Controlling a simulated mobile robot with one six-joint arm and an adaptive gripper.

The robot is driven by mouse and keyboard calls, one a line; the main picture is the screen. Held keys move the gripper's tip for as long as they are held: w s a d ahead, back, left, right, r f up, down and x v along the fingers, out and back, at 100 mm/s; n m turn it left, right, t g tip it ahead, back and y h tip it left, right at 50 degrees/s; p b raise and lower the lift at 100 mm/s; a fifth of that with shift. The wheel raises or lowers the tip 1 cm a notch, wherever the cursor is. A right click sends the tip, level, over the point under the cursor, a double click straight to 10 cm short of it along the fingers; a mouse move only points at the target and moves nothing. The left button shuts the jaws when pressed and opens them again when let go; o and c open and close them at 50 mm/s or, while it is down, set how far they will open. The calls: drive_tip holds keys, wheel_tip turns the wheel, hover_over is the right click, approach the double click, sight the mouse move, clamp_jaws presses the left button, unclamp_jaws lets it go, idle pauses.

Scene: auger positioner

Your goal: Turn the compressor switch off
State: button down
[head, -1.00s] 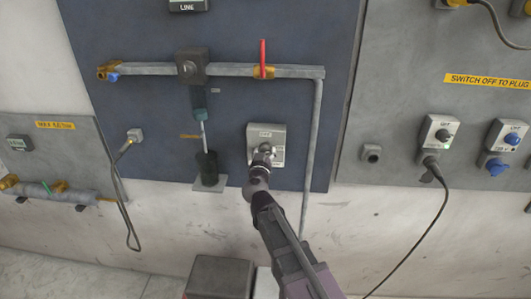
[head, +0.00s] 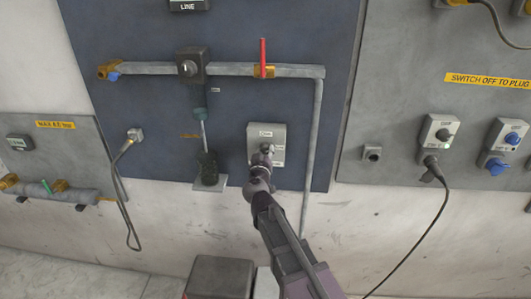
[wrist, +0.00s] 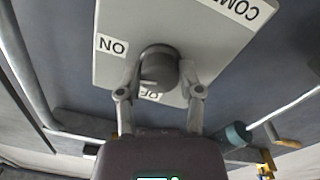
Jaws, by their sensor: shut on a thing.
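The compressor switch is a light grey box (head: 280,133) on the dark blue wall panel, low and right of centre in the head view. In the wrist view its face (wrist: 190,25) shows upside down, with an ON label, a partly hidden OFF label and a cut-off label starting "COM". Its round dark grey knob (wrist: 158,68) stands out from the face. My gripper (wrist: 159,88) is shut on the knob, one finger on each side. It also shows at the switch in the head view (head: 265,157), hiding the knob. The knob's pointer mark cannot be made out.
A grey pipe (head: 225,70) with a red-handled valve (head: 263,58) runs above the switch and drops on its right. A teal-and-dark fitting (head: 199,100) hangs left of it above a small shelf (head: 210,184). Sockets with a black cable (head: 443,210) are farther right.

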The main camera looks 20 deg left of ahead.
drive_tip(key=n, duration=0.7)
drive_tip(key=shift+w, duration=0.15)
drive_tip(key=n, duration=0.4)
drive_tip(key=shift+r, duration=0.1)
drive_tip(key=shift+n, duration=2.2)
drive_tip(key=shift+c, duration=1.3)
unclamp_jaws()
